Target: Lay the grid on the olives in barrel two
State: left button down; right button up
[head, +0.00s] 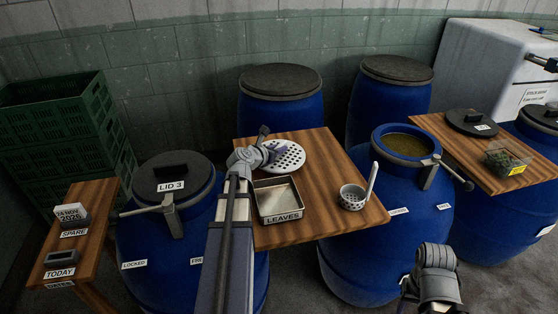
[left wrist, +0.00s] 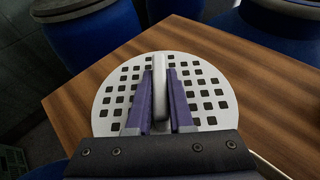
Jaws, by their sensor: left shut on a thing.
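The grid (head: 293,158) is a white round disc with many square holes, lying on or just above the middle wooden table. It fills the centre of the left wrist view (left wrist: 115,100). My left gripper (head: 272,152) is shut on the grid's upright grey handle, between purple fingers (left wrist: 160,92). An open blue barrel (head: 375,245) stands right of that table, with dull olive-brown contents (head: 405,144) inside its rim; I take it as barrel two, but its labels are too small to read. My right arm shows at the lower right; its fingers (head: 437,285) are not clear.
A tray marked LEAVES (head: 279,219) and a white perforated cup with a handle (head: 352,197) sit on the middle table (head: 310,231). A clamp (head: 430,172) sticks out at the open barrel's rim. A dark lid (head: 471,122) and clear box (head: 507,161) lie on the right table.

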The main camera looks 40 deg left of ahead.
aim_at(279, 156)
pick_arm(q)
notch_tip(279, 156, down, 4)
jog(key=b, duration=0.3)
jog(key=shift+r, duration=0.25)
jog(key=c, duration=0.8)
grip_release()
